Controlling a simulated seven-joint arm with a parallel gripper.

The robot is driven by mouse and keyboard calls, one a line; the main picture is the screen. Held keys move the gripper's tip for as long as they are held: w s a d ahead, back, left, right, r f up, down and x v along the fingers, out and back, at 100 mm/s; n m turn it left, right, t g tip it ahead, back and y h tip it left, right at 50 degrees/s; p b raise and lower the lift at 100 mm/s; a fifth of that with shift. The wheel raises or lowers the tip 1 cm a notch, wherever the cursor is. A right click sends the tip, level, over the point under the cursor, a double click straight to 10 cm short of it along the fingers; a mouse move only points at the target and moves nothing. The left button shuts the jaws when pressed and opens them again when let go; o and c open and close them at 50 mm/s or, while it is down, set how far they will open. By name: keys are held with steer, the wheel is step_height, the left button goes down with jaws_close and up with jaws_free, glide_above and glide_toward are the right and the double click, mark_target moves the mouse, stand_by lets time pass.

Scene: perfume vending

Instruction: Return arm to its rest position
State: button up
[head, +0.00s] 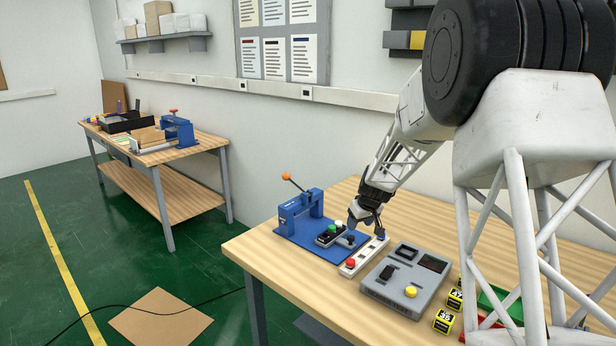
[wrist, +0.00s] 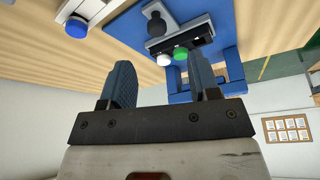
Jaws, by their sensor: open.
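My gripper (head: 364,222) hangs from my arm over the workbench, above the white strip and beside the blue fixture. In the wrist view my gripper (wrist: 162,78) has its two blue fingers apart with nothing between them. The blue fixture (head: 300,207) has a lever with an orange ball. A small black block (head: 328,237) with a green and a white button sits on its base. The block also shows in the wrist view (wrist: 182,42), beyond the fingers. The white strip (head: 365,254) carries a red button and a blue button.
A grey box (head: 406,279) with a yellow button stands right of the strip. Yellow and black boxes (head: 444,320) and a green tray (head: 499,300) lie near my arm's base. A second bench (head: 180,151) stands at the back left. A cardboard sheet (head: 160,318) lies on the floor.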

steer(key=s+a+r+m, duration=0.1)
steer(key=s+r, duration=0.4)
steer(key=s, duration=0.4)
steer(key=s+a+r, duration=0.2)
steer(key=s+r, duration=0.3)
steer(key=s, duration=0.4)
steer(key=s+a+r+m, duration=0.1)
steer(key=s+r, duration=0.4)
steer(key=s, duration=0.4)
steer(key=s+m+g+h, duration=0.1)
steer(key=s+m+h, duration=0.1)
steer(key=s, duration=2.6)
steer(key=shift+s+a+m, duration=0.3)
steer(key=shift+s+a, duration=0.1)
steer(key=shift+a, duration=0.05)
